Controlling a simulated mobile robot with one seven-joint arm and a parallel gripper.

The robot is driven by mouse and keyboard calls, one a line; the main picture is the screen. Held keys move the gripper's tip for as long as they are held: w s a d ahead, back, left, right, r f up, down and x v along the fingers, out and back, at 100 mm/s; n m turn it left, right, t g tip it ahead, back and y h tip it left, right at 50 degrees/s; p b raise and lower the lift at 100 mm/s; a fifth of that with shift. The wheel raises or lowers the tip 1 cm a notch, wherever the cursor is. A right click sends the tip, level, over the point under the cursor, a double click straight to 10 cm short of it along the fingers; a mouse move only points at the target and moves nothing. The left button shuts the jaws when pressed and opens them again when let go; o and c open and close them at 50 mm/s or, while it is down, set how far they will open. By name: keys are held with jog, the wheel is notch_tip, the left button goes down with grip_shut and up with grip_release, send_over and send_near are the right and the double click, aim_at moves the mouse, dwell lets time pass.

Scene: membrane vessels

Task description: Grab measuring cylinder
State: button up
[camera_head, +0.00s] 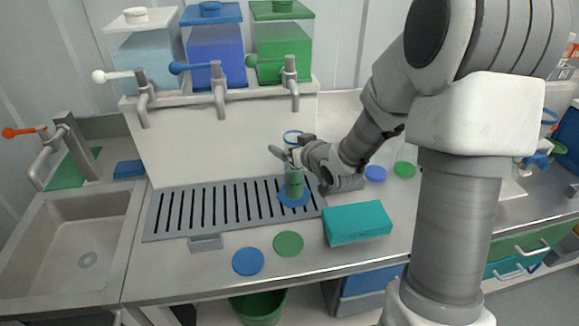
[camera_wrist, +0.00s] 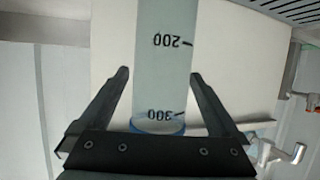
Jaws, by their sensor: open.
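The measuring cylinder (camera_head: 294,180) stands upright on a blue round base at the right end of the slotted drain grate in the head view. It is clear and greenish, with a blue rim at the top. In the wrist view the cylinder (camera_wrist: 163,60) shows black marks 200 and 300, upside down, with the blue rim close to my gripper. My gripper (camera_wrist: 160,75) is open, with one finger on each side of the cylinder and a visible gap on both sides. In the head view my gripper (camera_head: 286,155) is at the cylinder's upper part.
A teal box (camera_head: 357,223) lies right of the cylinder's base. A blue disc (camera_head: 248,261) and a green disc (camera_head: 288,243) lie near the front edge. Vessels with taps stand behind, including a green one (camera_head: 283,50). A sink (camera_head: 75,245) is at left.

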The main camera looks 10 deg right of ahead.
jog(key=shift+w+a+f, duration=0.1)
jog(key=shift+w+f, duration=0.05)
jog(key=shift+w, duration=0.2)
jog(key=shift+c, duration=0.3)
grip_shut()
